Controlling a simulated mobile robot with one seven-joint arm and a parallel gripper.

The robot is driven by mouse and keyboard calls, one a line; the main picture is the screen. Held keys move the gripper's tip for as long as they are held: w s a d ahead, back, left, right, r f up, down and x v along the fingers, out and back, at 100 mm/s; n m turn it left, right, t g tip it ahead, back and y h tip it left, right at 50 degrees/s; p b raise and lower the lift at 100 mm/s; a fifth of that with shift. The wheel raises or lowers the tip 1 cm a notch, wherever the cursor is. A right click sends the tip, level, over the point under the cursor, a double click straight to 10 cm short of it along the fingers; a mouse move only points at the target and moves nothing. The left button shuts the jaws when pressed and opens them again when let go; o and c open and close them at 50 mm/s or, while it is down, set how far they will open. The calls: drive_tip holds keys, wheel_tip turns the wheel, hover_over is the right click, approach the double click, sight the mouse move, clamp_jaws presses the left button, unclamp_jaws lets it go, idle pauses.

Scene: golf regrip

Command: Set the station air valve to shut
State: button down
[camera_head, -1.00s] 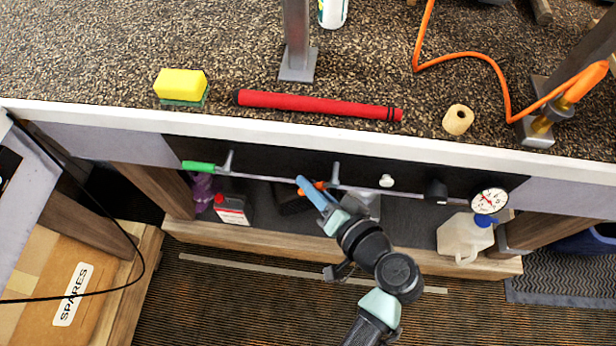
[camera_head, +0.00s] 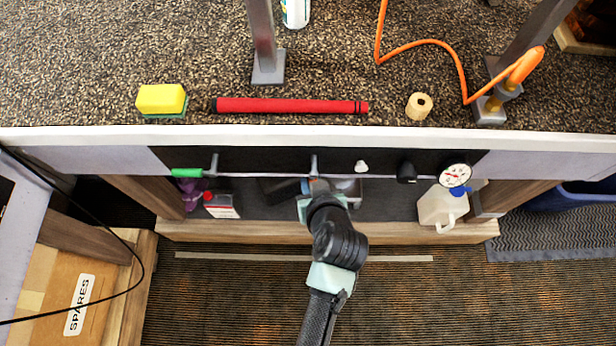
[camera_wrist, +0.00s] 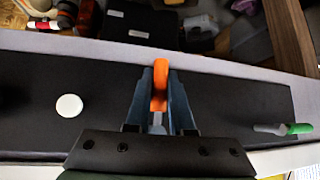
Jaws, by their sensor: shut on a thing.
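The air valve's orange handle (camera_wrist: 160,82) shows in the wrist view between the two blue-grey fingers of my gripper (camera_head: 316,187). The fingers are shut on it. The handle points up in that picture, and a short grey metal stem shows at its lower end. In the head view my gripper is at the middle of the black front panel (camera_head: 240,162), under the bench edge. There my wrist covers the valve, so I cannot read its setting.
On the panel are a white knob (camera_head: 361,166), a black knob (camera_head: 406,172) and a round gauge (camera_head: 455,175). A red grip (camera_head: 290,106) lies on the bench top. Bottles stand on the lower shelf.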

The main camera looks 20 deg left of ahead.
drive_tip(key=shift+d, duration=0.2)
idle(0.5)
drive_tip(key=c, duration=0.8)
unclamp_jaws()
drive_tip(key=v, duration=0.6)
drive_tip(key=p+v, duration=0.1)
drive_tip(key=v, duration=0.6)
drive_tip(key=shift+a, duration=0.25)
